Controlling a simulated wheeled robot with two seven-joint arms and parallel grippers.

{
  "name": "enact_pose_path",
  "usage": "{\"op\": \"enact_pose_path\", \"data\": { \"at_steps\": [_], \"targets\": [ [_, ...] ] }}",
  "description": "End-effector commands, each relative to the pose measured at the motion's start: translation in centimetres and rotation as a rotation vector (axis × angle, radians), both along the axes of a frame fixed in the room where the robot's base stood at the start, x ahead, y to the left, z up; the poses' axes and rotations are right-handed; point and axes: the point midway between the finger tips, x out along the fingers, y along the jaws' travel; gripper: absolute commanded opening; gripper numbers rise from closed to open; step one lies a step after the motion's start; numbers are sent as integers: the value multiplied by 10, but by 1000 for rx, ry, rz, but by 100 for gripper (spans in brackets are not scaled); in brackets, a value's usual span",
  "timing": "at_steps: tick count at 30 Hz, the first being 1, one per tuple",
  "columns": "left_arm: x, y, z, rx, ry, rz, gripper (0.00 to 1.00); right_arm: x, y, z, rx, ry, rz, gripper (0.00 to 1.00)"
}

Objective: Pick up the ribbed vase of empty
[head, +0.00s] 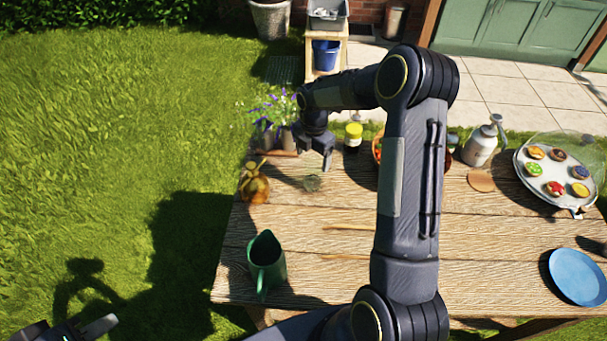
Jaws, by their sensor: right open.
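An amber, rounded vase (254,184) with a narrow neck stands at the table's left edge; I cannot make out ribs on it. A small clear glass piece (313,183) sits to its right, and its shape is hard to tell. My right gripper (317,158) is open, pointing down over the back left of the table, just behind the clear piece and right of the amber vase. I see nothing between its fingers. My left gripper (75,328) is at the bottom left corner over the grass, partly cut off, away from the table.
A green jug (266,262) stands at the front left. Purple flowers (272,107) and a yellow-lidded jar (353,137) stand at the back. A white dispenser (480,146), a tray of tarts (530,194) and a blue plate (577,276) are right. My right arm hides the table's middle.

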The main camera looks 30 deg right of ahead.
Motion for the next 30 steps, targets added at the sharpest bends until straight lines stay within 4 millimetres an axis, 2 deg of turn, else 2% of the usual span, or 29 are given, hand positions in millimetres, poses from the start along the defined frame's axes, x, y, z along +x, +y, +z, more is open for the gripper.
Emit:
{"op": "enact_pose_path", "data": {
  "at_steps": [1,7,14,22,23,30],
  "targets": [
    [0,0,-9,0,0,0,32,-1,0,-12,0,2,-1,78],
    [0,0,-19,0,0,0,32,-2,-1,-28,1,0,-3,78],
    [0,0,-42,0,0,0,32,-5,-2,-63,1,0,-4,78],
    [0,0,-42,0,0,0,32,-5,-2,-65,0,-1,-4,78],
    [0,0,-42,0,0,0,32,-5,-2,-65,0,-1,-4,77],
    [0,0,-42,0,0,0,32,-5,-2,-65,1,-1,-5,45]
  ]
}}
